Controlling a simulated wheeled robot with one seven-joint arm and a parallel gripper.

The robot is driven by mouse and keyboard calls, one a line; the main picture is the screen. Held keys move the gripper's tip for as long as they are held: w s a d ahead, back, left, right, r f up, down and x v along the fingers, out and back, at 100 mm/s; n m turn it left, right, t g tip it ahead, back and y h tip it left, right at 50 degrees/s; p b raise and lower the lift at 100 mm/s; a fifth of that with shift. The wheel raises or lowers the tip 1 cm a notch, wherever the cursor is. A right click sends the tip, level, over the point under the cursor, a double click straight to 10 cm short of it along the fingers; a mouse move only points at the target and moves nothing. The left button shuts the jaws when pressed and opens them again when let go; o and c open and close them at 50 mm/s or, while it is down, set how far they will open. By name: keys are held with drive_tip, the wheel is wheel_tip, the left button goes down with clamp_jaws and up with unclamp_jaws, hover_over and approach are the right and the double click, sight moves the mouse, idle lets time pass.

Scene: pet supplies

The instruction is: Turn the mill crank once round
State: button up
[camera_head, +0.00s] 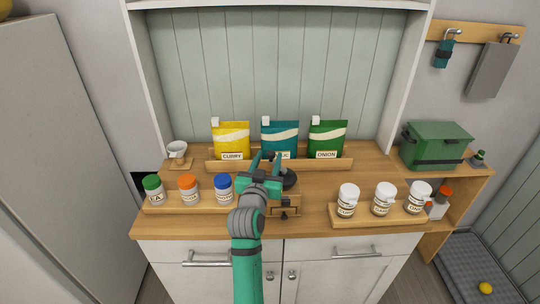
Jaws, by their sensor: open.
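The mill (285,208) stands on the wooden counter near the middle. Its wooden box front with a small dark knob shows just right of my arm, and a dark round part sits above it. My gripper (264,160) is over the mill's left and back side, with its two fingers apart and pointing towards the back. I see nothing held between them. My gripper and arm hide much of the mill, and I cannot make out the crank or tell whether a finger touches it.
Jars with green, orange and blue lids (188,189) stand on a tray to the left. White-lidded jars (384,199) stand on a tray to the right. Yellow, teal and green pouches (327,139) stand behind my gripper. A green box (436,146) is far right.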

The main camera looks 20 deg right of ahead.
drive_tip(key=shift+x, duration=1.05)
drive_tip(key=shift+w+d, duration=0.15)
drive_tip(key=shift+d, duration=0.3)
drive_tip(key=shift+a, duration=0.1)
drive_tip(key=shift+c, duration=0.2)
